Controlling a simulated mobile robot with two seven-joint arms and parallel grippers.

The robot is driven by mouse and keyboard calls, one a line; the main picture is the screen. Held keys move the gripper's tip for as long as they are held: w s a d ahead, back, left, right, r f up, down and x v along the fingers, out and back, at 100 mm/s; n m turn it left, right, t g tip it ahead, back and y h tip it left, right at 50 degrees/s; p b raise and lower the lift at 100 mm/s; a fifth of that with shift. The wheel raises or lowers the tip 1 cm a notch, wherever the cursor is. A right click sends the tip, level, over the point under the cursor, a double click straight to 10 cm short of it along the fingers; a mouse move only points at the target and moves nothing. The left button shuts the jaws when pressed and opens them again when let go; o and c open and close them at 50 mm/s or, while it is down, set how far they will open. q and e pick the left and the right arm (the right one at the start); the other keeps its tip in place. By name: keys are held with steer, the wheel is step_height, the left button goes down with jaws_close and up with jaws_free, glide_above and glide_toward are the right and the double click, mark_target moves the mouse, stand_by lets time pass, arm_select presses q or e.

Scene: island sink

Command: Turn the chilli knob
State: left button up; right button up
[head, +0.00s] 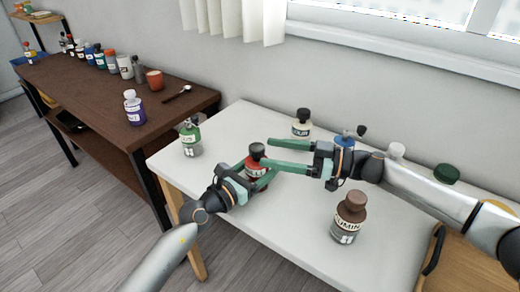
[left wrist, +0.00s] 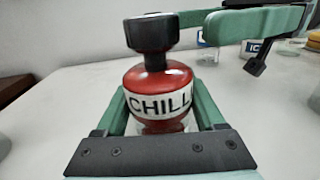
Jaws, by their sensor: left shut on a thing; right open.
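The chilli bottle is red with a white label reading "CHILL" in the left wrist view (left wrist: 155,82); it stands upright on the white table. Its black knob (left wrist: 152,35) is on top and shows in the head view too (head: 256,150). My left gripper (head: 258,182) is shut around the bottle's body, one finger on each side. My right gripper (head: 267,153) is open, reaching in from the right with its fingers apart at knob height. The nearer finger's tip is close to the knob; I cannot tell whether they touch.
A dark brown table (head: 95,100) with several jars is at left.

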steer(key=v, duration=0.7)
steer(key=shift+d, duration=0.2)
steer(key=shift+s, duration=0.1)
